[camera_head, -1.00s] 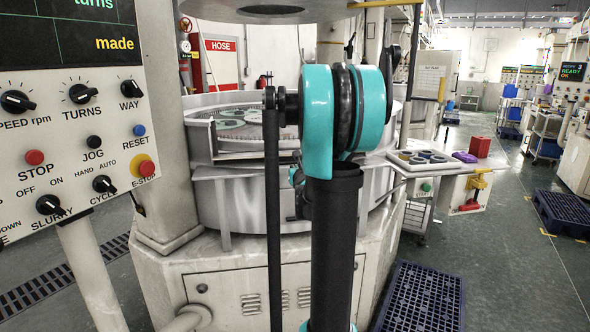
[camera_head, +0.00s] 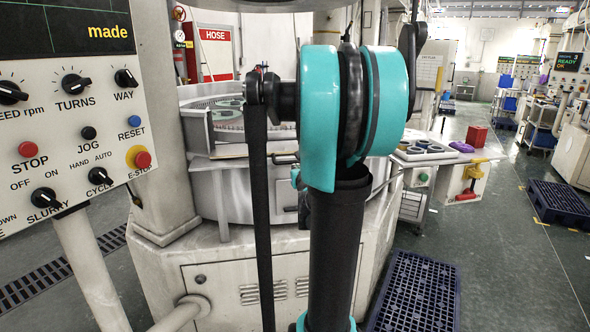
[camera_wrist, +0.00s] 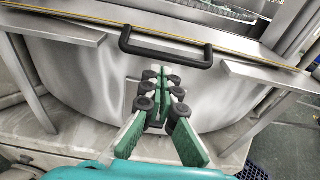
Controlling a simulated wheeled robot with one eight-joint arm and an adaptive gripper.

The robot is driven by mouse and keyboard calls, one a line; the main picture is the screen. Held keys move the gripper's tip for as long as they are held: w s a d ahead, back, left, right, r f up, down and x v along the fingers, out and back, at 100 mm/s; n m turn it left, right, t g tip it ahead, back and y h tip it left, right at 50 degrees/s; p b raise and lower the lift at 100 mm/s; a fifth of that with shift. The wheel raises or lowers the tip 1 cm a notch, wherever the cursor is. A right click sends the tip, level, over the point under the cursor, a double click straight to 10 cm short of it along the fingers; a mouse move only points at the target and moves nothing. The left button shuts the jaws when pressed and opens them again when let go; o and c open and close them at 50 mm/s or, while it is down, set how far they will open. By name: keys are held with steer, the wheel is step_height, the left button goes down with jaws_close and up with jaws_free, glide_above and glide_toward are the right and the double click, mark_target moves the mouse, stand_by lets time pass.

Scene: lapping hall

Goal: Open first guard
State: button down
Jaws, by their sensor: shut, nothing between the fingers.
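The first guard shows in the wrist view as a panel with a yellow-lined edge (camera_wrist: 82,21) on a curved metal machine body (camera_wrist: 75,70). Its black bar handle (camera_wrist: 165,51) is fixed on the front. My gripper (camera_wrist: 164,74) has its green-and-black fingers together and empty. In the picture the fingertips lie just below the handle, and they are not around it. I cannot tell how far they are from the metal. The guard looks closed. In the head view the round machine tub (camera_head: 232,194) stands behind my arm, which hides most of my gripper and part of the guard.
A control panel (camera_head: 75,130) on a post stands close on the left. To the right are a small table with a tray of discs (camera_head: 425,155), a dark blue pallet (camera_head: 415,290) and another pallet (camera_head: 558,205). The floor aisle at right is open.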

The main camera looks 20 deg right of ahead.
steer(key=shift+v, duration=0.8)
